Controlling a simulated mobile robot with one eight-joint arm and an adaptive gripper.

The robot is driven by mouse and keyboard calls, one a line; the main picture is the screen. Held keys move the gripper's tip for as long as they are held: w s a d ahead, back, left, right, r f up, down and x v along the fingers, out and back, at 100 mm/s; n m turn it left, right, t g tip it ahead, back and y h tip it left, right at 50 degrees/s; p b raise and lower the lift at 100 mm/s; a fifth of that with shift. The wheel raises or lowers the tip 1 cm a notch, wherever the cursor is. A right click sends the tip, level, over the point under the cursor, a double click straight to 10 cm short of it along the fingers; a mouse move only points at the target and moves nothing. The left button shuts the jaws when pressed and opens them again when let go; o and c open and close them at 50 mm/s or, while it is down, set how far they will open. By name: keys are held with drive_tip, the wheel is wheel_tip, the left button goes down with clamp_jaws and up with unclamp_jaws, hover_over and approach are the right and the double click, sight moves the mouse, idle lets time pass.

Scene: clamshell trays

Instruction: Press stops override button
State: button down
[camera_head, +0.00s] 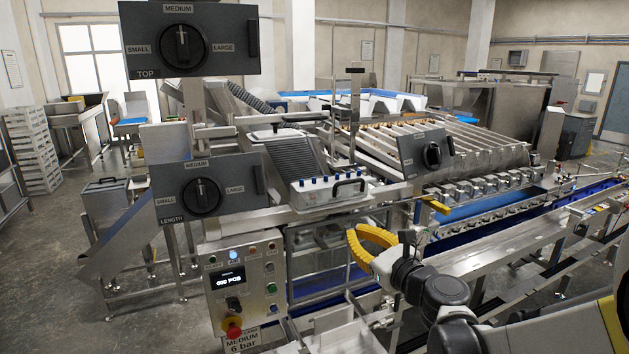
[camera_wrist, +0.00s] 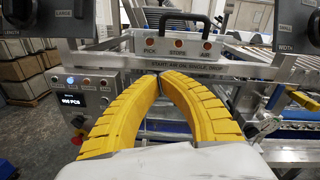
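In the wrist view, a row of red round buttons sits on a steel box below a black handle. The middle one is the stops button (camera_wrist: 179,43), above the label STOPS; an AIR label is to its right. The label does not clearly read "override". The same box (camera_head: 318,196) shows in the head view, its front buttons too small to tell. My gripper (camera_wrist: 161,75) has yellow ribbed fingers with tips together and nothing between them. The tips show just below the button row, apart from it. In the head view my gripper (camera_head: 352,240) is below and right of the box.
A control panel (camera_head: 218,308) with a display, small buttons and a red emergency stop stands left of my gripper. Dark dial plates marked TOP (camera_head: 140,40) and LENGTH (camera_head: 170,205) hang above it. A third dial plate (camera_head: 412,160) is at right. Rails and conveyors surround my arm.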

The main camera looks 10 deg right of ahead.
drive_tip(key=d+m, duration=0.1)
drive_tip(key=w+d+r+m+t+h, duration=0.1)
drive_tip(key=m, duration=0.1)
drive_tip(key=shift+w+d+r+m+p, duration=0.1)
drive_tip(key=shift+d+r+m+p, duration=0.15)
drive_tip(key=shift+m+p, duration=0.1)
drive_tip(key=x, duration=1.4)
drive_tip(key=shift+a+f+p, duration=0.1)
drive_tip(key=shift+p, duration=0.3)
drive_tip(key=shift+w, duration=0.1)
